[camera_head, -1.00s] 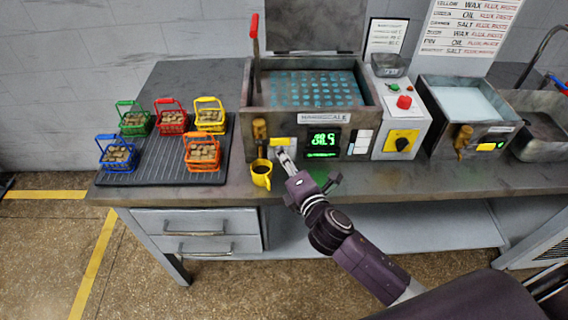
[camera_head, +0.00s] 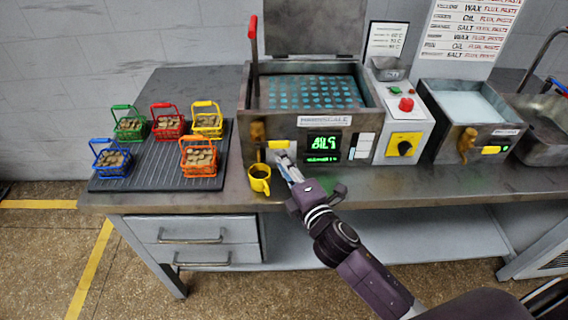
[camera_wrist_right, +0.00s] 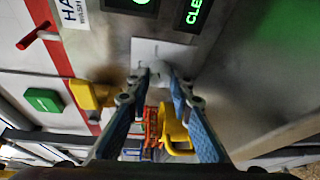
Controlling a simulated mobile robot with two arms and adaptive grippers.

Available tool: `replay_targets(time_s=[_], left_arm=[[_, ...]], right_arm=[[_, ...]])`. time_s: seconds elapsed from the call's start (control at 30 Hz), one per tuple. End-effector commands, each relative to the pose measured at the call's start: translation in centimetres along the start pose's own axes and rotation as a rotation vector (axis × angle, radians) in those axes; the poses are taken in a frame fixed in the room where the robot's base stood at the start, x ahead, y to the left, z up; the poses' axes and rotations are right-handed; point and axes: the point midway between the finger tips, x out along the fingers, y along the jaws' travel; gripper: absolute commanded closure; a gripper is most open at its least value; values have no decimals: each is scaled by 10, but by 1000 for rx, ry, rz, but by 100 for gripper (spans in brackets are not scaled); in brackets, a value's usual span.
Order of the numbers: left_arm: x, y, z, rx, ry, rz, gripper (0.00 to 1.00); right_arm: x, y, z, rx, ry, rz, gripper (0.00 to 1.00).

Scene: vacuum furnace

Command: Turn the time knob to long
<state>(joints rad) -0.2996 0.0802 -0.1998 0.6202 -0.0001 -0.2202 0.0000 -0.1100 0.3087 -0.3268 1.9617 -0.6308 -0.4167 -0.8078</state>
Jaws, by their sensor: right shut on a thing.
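My right gripper (camera_head: 284,156) is at the front panel of the washer-like machine (camera_head: 345,130), below a small yellow plate and left of the green display (camera_head: 323,147). In the right wrist view its two blue-grey fingers (camera_wrist_right: 158,75) close on a small pale knob (camera_wrist_right: 160,66), taken as the time knob, on a white plate (camera_wrist_right: 172,50). The fingers hide much of the knob, and its label and pointer cannot be read. A larger black knob on a yellow plate (camera_head: 404,145) sits on the control box to the right. My left gripper is not in view.
Several coloured baskets stand on the black ribbed mat (camera_head: 155,183). A brass valve (camera_head: 257,132) protrudes left of the gripper. A second tank (camera_head: 470,105) stands right.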

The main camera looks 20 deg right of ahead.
Motion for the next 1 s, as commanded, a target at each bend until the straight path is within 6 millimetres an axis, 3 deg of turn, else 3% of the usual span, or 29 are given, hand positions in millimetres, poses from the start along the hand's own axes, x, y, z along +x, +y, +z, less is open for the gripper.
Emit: replay_targets(time_s=[0.07, 0.1, 0.23, 0.63, 1.0], left_arm=[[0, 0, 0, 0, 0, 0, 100], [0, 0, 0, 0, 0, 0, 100], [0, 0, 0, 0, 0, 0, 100], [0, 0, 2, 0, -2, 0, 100], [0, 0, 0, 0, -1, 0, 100]], right_arm=[[0, -1, 0, 2, -1, -3, 100], [0, -1, 0, 2, -1, -3, 75], [0, -1, 0, 1, 0, -2, 62], [-9, -1, 0, 0, 0, -3, 62], [-78, -2, 0, 2, 1, -5, 62]])
